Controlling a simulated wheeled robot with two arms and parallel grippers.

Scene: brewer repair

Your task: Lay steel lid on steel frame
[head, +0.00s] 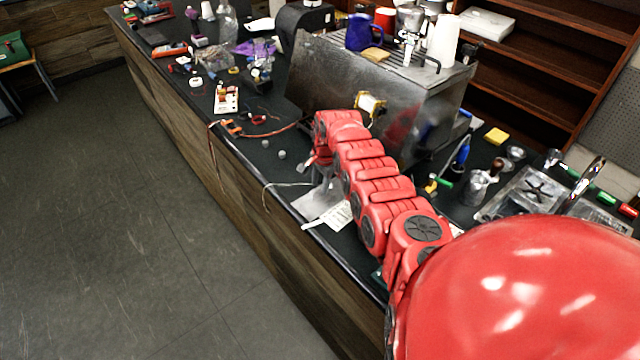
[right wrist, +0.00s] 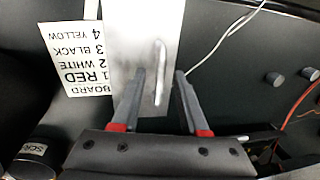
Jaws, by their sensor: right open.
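The steel lid (head: 316,203) is a flat bright plate on the dark counter near its front edge. In the right wrist view the lid (right wrist: 128,30) shows a raised bar handle (right wrist: 160,60). My right gripper (head: 322,170) is low over the lid in the head view. In the right wrist view its open fingers (right wrist: 160,75) stand on either side of the handle, with a gap on both sides. The steel-cased brewer (head: 335,75) stands behind on the counter; I cannot tell which part of it is the steel frame. My left gripper is out of view.
A printed wiring card (right wrist: 75,55) lies beside the lid. A pale wire (head: 285,184) runs next to it. Orange-handled tools (head: 232,127) and small grey knobs (head: 281,154) lie to the left.

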